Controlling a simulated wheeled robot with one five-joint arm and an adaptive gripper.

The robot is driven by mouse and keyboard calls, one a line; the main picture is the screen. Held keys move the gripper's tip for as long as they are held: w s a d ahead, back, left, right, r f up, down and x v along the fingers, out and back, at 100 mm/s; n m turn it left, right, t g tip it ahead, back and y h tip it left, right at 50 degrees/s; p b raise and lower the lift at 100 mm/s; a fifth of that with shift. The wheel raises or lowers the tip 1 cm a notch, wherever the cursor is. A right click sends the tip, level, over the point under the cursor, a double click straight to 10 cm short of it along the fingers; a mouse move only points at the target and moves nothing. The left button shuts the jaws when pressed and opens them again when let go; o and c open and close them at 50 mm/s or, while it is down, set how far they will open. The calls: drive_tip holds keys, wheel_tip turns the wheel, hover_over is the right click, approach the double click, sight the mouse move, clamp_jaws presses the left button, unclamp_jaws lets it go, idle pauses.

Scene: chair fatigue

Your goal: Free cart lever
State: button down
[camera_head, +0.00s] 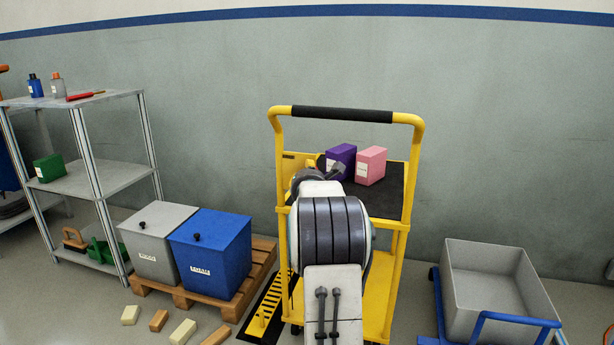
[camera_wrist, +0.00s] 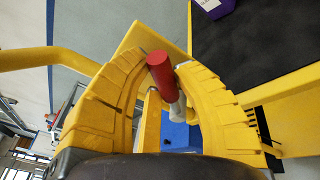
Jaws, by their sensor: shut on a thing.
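The yellow cart (camera_head: 388,235) stands in front of me, with a black handle grip and a dark top shelf (camera_head: 408,195). In the wrist view, a lever with a red end (camera_wrist: 160,68) and a grey shaft (camera_wrist: 177,108) stands between the ribbed yellow fingers of my gripper (camera_wrist: 168,75). The fingers are shut on it near their tips. A flat yellow plate of the cart (camera_wrist: 150,38) is just behind. In the head view my arm hides the lever and most of the gripper, at the shelf's left side.
A purple box (camera_head: 341,160) and a pink box (camera_head: 371,166) sit on the cart's shelf, right of my arm. Grey and blue bins (camera_head: 210,262) stand on a pallet at left, with blocks on the floor. A grey tub (camera_head: 490,285) on a blue trolley stands at right.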

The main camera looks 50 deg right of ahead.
drive_tip(key=c, duration=0.8)
unclamp_jaws()
drive_tip(key=shift+c, duration=0.2)
drive_tip(key=shift+s, duration=0.1)
drive_tip(key=v, duration=1.2)
